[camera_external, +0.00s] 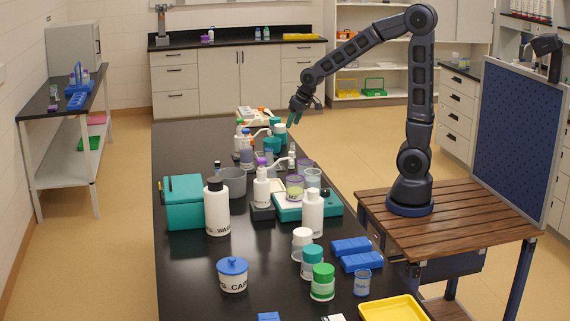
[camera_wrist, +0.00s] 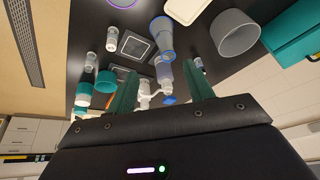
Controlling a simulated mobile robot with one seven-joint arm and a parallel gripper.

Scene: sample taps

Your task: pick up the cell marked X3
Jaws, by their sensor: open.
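I cannot read an X3 mark in either view, so I cannot tell which piece is the cell. My gripper (camera_external: 295,117) is open and empty above the far part of the black bench (camera_external: 190,145), over a cluster of bottles and jars. In the wrist view my two teal fingers (camera_wrist: 161,70) stand apart. Between them, beyond the tips, show a clear vessel with a blue rim (camera_wrist: 162,32), a clear tube-like piece (camera_wrist: 164,74) and a white tap (camera_wrist: 148,89) with a blue end. The fingers partly hide what lies behind them.
A teal-capped jar (camera_wrist: 105,82) and dark square stands (camera_wrist: 133,43) are near the fingers. A grey pot (camera_external: 231,181), a teal box (camera_external: 183,212), white bottles (camera_external: 217,210) and several jars crowd the bench. A yellow tray (camera_external: 393,309) is at the near edge.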

